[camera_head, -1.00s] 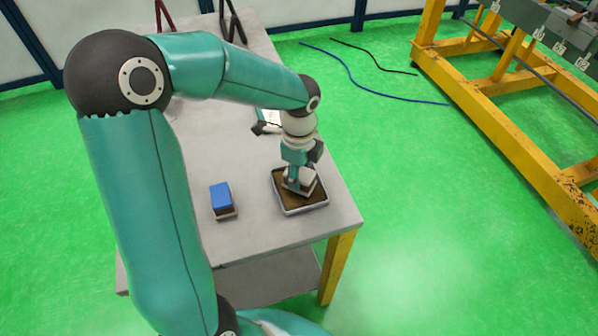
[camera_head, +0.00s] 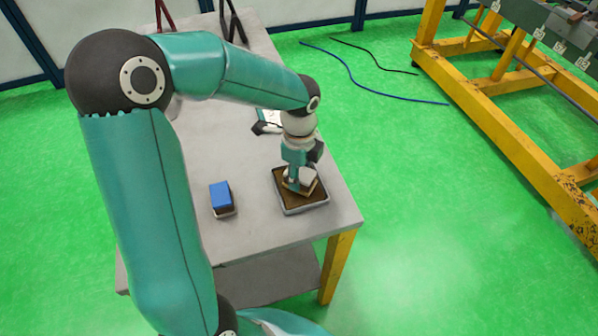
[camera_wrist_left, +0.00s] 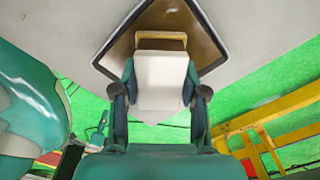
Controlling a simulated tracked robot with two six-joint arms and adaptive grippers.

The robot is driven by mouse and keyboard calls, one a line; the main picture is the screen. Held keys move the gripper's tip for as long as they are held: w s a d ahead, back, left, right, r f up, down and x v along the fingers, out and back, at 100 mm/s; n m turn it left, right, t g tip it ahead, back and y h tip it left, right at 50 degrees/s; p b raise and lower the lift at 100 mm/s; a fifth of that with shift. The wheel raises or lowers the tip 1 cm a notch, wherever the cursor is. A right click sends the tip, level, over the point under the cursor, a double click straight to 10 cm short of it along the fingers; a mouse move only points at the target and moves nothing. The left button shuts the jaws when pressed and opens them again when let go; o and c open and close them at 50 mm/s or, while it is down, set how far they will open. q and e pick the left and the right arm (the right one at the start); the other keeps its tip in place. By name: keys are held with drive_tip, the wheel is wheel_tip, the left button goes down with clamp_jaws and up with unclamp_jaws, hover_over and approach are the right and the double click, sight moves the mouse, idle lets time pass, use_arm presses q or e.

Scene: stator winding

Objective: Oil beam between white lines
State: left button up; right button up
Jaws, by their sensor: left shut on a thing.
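My left gripper (camera_head: 299,178) is shut on a pale block with a tan lower layer (camera_head: 307,177). It holds the block over a shallow tray (camera_head: 304,208) of brown liquid near the table's front right corner. The left wrist view shows the block (camera_wrist_left: 161,82) between the two fingers, with its tan edge toward the tray (camera_wrist_left: 203,25). Whether the block touches the liquid is hard to tell. A grey beam-like part with pale tags (camera_head: 545,38) is at the upper right; I cannot make out white lines on it. My right gripper is not in view.
A blue block on a brown base (camera_head: 221,196) stands on the grey table (camera_head: 262,232), left of the tray. A yellow frame (camera_head: 510,140) stands on the green floor to the right. Blue and black cables (camera_head: 352,80) lie between. Dark and red handles rise at the table's far end.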

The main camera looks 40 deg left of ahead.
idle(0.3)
use_arm(q)
wheel_tip(320, 180, up, 7)
drive_tip(key=p, duration=0.6)
idle(0.9)
